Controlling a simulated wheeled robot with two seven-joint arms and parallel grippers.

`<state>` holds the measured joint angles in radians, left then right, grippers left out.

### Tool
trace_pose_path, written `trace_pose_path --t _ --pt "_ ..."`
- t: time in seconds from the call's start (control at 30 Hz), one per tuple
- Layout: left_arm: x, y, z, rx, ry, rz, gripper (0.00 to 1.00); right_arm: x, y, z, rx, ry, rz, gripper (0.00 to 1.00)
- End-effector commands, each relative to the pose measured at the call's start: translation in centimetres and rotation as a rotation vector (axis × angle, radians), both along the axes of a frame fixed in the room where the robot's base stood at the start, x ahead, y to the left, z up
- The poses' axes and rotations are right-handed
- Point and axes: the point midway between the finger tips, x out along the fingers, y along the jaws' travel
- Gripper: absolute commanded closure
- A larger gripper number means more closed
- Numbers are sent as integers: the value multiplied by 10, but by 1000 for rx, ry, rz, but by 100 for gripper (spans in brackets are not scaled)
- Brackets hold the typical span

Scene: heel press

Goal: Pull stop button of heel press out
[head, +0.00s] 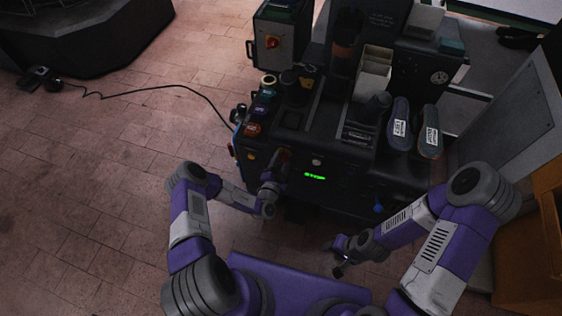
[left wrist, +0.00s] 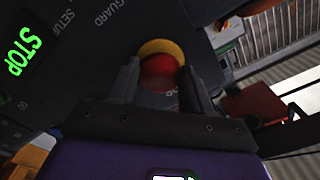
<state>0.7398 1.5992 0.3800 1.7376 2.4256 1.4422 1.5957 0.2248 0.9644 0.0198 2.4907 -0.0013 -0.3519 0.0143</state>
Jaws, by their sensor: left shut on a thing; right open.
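The heel press (head: 320,150) is a dark machine in the middle of the head view, with a green lit STOP display (head: 315,176) on its front. The display also shows in the left wrist view (left wrist: 24,50). The stop button (left wrist: 159,72) is a red mushroom head on a yellow ring. My left gripper (left wrist: 160,85) has its two fingers on either side of the red head and is shut on it. In the head view my left gripper (head: 282,160) is at the front panel and covers the button. My right gripper (head: 340,260) is open and empty, low in front of the press.
Two shoes (head: 399,125) (head: 429,132) with white labels stand on the press's right side. A control box with a red knob (head: 271,43) stands behind. A grey panel (head: 505,120) and wooden cabinet (head: 548,225) are at the right.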

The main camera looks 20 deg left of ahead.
Motion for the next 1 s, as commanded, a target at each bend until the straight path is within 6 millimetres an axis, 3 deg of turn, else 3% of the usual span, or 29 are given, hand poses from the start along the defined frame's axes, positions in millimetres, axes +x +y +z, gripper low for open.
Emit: trace_pose_path --t 0.1,0.7,0.73,0.9,1.0 --pt "0 0 0 0 0 0 100 0 0 0 0 0 0 57" --pt "-14 0 -1 0 1 0 100 0 0 6 0 0 0 57" --pt "-14 0 -1 0 1 0 49 0 0 6 0 0 0 57" --pt "-13 1 0 0 1 1 25 0 0 6 0 0 0 57" --pt "-13 1 0 0 0 0 25 0 0 6 0 0 0 57"
